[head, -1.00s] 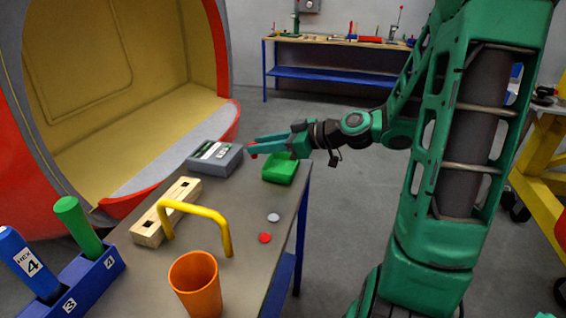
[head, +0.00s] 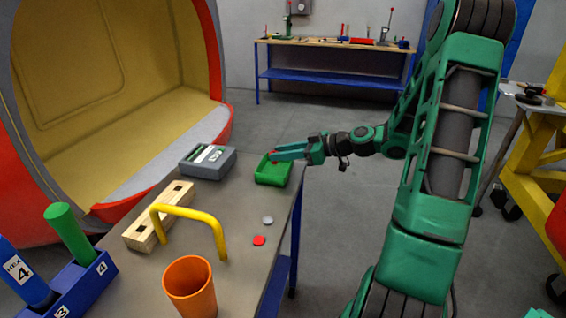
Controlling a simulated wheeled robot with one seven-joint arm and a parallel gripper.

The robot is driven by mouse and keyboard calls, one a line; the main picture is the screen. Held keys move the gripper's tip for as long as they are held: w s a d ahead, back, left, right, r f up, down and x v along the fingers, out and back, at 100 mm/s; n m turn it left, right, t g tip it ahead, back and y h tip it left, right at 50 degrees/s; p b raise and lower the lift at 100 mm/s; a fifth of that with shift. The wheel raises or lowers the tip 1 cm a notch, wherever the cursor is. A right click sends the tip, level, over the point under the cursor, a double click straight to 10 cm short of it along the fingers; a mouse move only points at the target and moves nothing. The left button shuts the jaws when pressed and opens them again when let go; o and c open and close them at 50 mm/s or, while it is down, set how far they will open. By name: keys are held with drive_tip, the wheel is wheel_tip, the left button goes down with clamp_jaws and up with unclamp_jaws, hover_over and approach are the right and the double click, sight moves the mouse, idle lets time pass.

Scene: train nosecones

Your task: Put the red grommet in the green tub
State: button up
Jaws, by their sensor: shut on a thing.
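The green tub (head: 273,181) stands near the right edge of the bench. My gripper (head: 276,156) reaches in from the right, with its fingertips over the tub. It is shut on a small red piece, seemingly the red grommet (head: 272,153), of which only a little shows at the fingertips. I cannot tell how far the tips are above the tub's floor. A flat red disc (head: 259,240) also lies on the bench, nearer to me.
A grey case (head: 208,162) stands left of the tub. A wooden block (head: 157,217), a yellow handle (head: 187,212), an orange cup (head: 190,289) and a grey disc (head: 267,220) are nearer. A blue rack (head: 85,287) holds tools at lower left.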

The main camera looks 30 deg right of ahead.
drive_tip(key=shift+f, duration=1.65)
drive_tip(key=shift+f, duration=0.1)
drive_tip(key=o, duration=1)
